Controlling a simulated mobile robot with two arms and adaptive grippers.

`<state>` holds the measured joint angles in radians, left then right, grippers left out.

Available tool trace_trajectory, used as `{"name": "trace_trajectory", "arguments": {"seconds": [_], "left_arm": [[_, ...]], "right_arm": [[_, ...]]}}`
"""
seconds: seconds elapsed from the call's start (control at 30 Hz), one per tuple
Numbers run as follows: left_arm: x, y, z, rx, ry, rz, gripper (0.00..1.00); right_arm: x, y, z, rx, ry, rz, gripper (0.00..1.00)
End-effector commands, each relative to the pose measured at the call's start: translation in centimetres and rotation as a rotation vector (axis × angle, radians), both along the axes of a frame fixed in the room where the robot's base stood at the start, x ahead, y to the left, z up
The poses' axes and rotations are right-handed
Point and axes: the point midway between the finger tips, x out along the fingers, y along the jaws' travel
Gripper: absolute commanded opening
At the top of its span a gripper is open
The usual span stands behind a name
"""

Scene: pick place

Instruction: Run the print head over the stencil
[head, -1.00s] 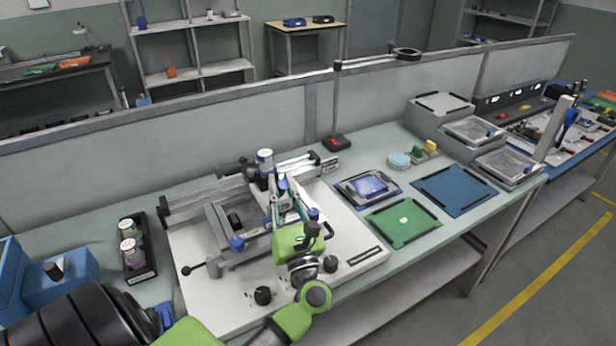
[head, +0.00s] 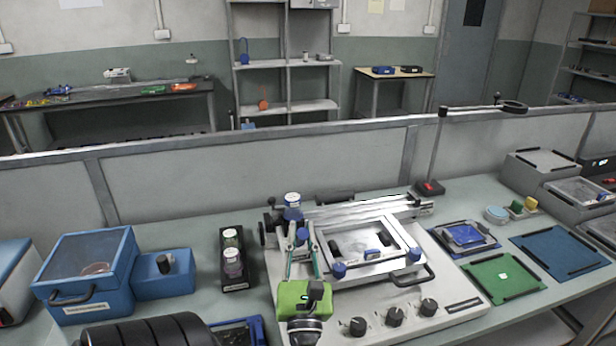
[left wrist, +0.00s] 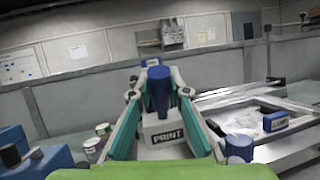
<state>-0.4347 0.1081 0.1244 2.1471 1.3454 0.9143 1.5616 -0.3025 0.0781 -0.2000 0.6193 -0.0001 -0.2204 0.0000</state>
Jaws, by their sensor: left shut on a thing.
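The print head (head: 292,215) has a blue handle and sits at the left end of the printer's rail. Its pale block with a PRINT label (left wrist: 168,136) and blue handle (left wrist: 159,92) show between the fingers in the left wrist view. My left gripper (head: 302,250) is shut on the print head, with a teal-padded finger on each side. The stencil (head: 348,243) lies in a pale frame to the right of the gripper. The stencil also shows at the right of the left wrist view (left wrist: 236,119). My right gripper is not in view.
A small dark blue item (head: 373,254) lies inside the stencil frame. Paste jars in a black holder (head: 237,283) and blue boxes (head: 85,262) stand left. A green mat (head: 503,279) and a blue mat (head: 563,255) lie right. A low partition (head: 250,174) runs behind.

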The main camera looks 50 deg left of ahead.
Motion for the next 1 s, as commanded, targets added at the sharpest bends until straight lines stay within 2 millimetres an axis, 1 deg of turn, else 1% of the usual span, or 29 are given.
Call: {"name": "trace_trajectory", "arguments": {"seconds": [0.1,0.43,0.47,0.5,0.53,0.77,0.87,1.0], "left_arm": [[-0.31,0.12,-0.18,-0.004,0.001,0.003,0.0],[-0.41,0.19,-0.24,-0.004,0.002,0.007,0.0],[-0.42,0.19,-0.25,-0.004,0.002,0.008,0.19],[-0.43,0.2,-0.26,-0.003,0.002,0.008,0.29],[-0.42,0.19,-0.25,-0.003,0.002,0.008,0.34],[-0.33,0.15,-0.11,-0.002,0.0,0.005,0.34],[-0.35,0.08,-0.12,-0.002,0.0,0.004,0.34],[-0.91,-0.76,-0.59,-0.003,0.002,0.004,0.34]], "right_arm": [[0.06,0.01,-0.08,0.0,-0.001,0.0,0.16],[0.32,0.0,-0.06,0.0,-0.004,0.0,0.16],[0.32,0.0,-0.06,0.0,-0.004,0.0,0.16],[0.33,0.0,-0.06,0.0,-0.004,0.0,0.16],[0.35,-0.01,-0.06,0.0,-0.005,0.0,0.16],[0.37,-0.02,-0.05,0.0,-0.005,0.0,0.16],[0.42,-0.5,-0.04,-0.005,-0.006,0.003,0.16],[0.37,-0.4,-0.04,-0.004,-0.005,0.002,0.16]]}}
